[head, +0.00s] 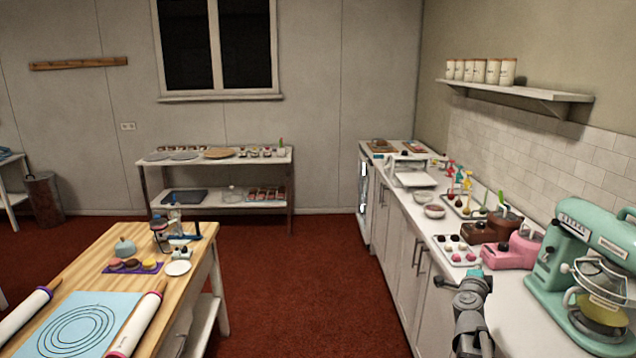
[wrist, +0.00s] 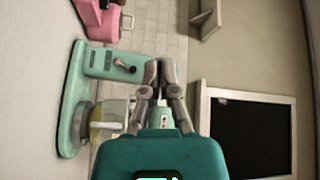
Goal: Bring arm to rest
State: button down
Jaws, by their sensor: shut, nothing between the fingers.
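My gripper (wrist: 159,72) shows in the wrist view with its fingertips together and nothing between them. Its teal body fills the bottom middle of that view. In the head view my grey arm reaches up from the bottom edge at the right, in front of the counter; which part there is the fingertips is hard to tell. The wrist view is turned on its side, with the mint stand mixer (wrist: 72,105) to the left of the fingers and a dark window (wrist: 250,135) to the right.
The white counter (head: 500,300) holds the mint mixer (head: 590,255), a pink appliance (head: 510,250), trays and bowls. A wooden table (head: 205,245) with rolling pins stands at the left. A wall shelf (head: 520,92) hangs above the counter. Red floor (head: 300,310) lies open between table and counter.

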jog(key=a+f+n+g+y, duration=0.1)
jog(key=a+f+n+y, duration=0.3)
jog(key=a, duration=0.4)
jog(key=a+f+n+g+y, duration=0.1)
jog(key=a+f+n+y, duration=0.1)
jog(key=a+n+y, duration=0.4)
jog(key=a+f+n+g+y, duration=0.1)
jog(key=a+f+n+y, duration=0.3)
jog(key=a, duration=0.5)
jog(key=s+a+f+n+g+h, duration=0.1)
jog(key=s+f+n+g, duration=0.1)
jog(key=s, duration=0.4)
jog(key=s+a+f+n+g+h, duration=0.1)
jog(key=s+a+f+n+g, duration=0.1)
jog(key=s+g, duration=0.4)
jog(key=s+a+f+n+g+h, duration=0.2)
jog(key=s+f+g, duration=0.3)
jog(key=s, duration=0.3)
jog(key=shift+f+n, duration=0.3)
jog(key=shift+n, duration=0.4)
jog(key=shift+a, duration=0.1)
